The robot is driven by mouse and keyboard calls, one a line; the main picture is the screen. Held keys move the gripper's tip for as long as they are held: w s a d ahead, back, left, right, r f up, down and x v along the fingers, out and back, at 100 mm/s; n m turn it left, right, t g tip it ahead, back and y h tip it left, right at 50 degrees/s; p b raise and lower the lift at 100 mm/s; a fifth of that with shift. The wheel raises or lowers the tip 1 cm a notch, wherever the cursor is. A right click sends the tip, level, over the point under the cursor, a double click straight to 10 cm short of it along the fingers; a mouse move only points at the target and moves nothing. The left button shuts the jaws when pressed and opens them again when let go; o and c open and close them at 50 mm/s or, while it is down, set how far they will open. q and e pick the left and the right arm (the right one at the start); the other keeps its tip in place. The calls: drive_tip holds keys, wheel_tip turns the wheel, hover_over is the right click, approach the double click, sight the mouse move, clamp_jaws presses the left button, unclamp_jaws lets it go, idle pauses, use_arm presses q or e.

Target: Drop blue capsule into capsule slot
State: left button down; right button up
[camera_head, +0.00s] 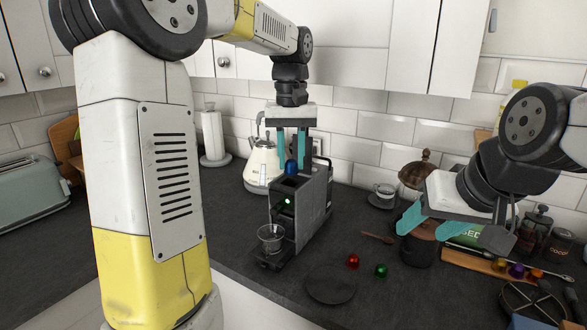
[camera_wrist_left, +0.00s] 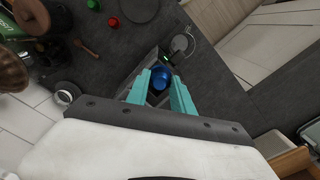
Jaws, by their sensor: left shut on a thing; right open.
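The blue capsule (camera_head: 290,167) is between the teal fingers of my left gripper (camera_head: 291,160), just above the top of the dark coffee machine (camera_head: 305,205). In the left wrist view the blue capsule (camera_wrist_left: 160,78) sits between the fingertips (camera_wrist_left: 160,84), over the machine. The capsule slot (camera_head: 291,181) is a dark opening in the machine's top, right below the capsule. I cannot tell whether the capsule touches the slot's edge. My right gripper (camera_head: 440,222) is open and empty over the right side of the worktop.
A glass cup (camera_head: 270,237) stands on the machine's drip tray. A red capsule (camera_head: 353,261), a green capsule (camera_head: 381,270) and a dark round plate (camera_head: 330,284) lie in front. A kettle (camera_head: 256,166) stands behind the machine. Jars and more capsules crowd the right.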

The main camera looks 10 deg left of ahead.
sight(291, 169)
use_arm(q)
drive_tip(key=shift+w+a+f, duration=0.25)
drive_tip(key=shift+w+f, duration=0.8)
drive_tip(key=shift+f, duration=0.15)
drive_tip(key=shift+w+a+f, duration=0.2)
drive_tip(key=shift+w+f, duration=0.85)
drive_tip(key=shift+f, duration=0.15)
drive_tip(key=shift+f, duration=0.2)
drive_tip(key=c, duration=1)
unclamp_jaws()
drive_tip(key=shift+c, duration=0.2)
drive_tip(key=shift+r, duration=0.1)
drive_tip(key=shift+r, duration=2.9)
drive_tip(key=shift+s, duration=0.1)
